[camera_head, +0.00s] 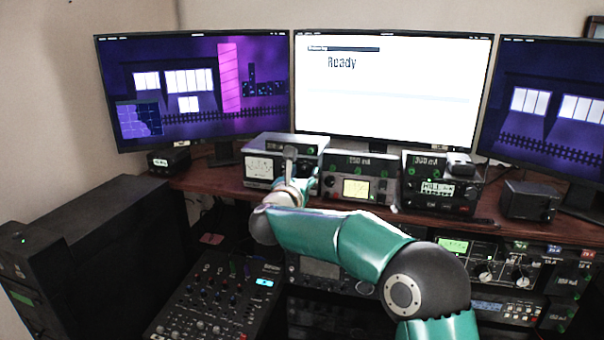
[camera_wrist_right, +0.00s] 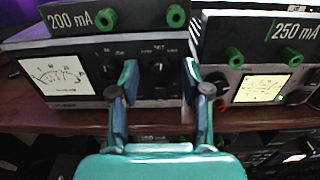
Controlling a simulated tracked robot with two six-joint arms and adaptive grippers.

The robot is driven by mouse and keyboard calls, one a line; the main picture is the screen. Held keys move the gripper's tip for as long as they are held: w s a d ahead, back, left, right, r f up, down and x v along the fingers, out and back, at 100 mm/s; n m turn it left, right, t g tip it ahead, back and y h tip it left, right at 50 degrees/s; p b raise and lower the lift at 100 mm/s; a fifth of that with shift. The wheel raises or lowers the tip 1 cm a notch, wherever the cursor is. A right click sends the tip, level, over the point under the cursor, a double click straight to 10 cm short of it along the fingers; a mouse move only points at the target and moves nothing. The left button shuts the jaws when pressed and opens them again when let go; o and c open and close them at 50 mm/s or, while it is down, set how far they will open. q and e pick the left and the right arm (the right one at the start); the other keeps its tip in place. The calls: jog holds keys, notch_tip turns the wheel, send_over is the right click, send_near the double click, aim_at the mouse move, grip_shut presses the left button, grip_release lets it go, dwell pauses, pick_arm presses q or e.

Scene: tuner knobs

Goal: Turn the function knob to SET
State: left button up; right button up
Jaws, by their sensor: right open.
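The tuner box with a white needle meter (camera_head: 259,168) stands on the desk shelf below the middle monitor. In the right wrist view its meter (camera_wrist_right: 55,75) is at the left, and a dark front panel with small white lettering, including SET, is to its right. The function knob (camera_wrist_right: 157,73) appears as a dark shape on this panel under the lettering; its pointer direction is too dark to read. My right gripper (camera_wrist_right: 160,75) is open, with its fingers either side of that part of the panel. In the head view my right gripper (camera_head: 290,160) covers the tuner's right part. My left gripper is not in view.
A second meter box marked 250 mA (camera_wrist_right: 262,85) stands close to the right of the tuner. A dark radio unit (camera_head: 440,187) is further right. A mixer (camera_head: 215,300) lies below left. Monitors (camera_head: 395,90) stand behind.

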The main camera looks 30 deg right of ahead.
grip_shut()
jog(key=shift+f+n+b, duration=0.2)
jog(key=shift+n+b, duration=0.5)
jog(key=shift+b, duration=0.55)
jog(key=shift+r+n, duration=0.15)
jog(key=shift+n, duration=0.15)
grip_release()
jog(key=shift+a, duration=0.1)
jog(key=v, duration=1.2)
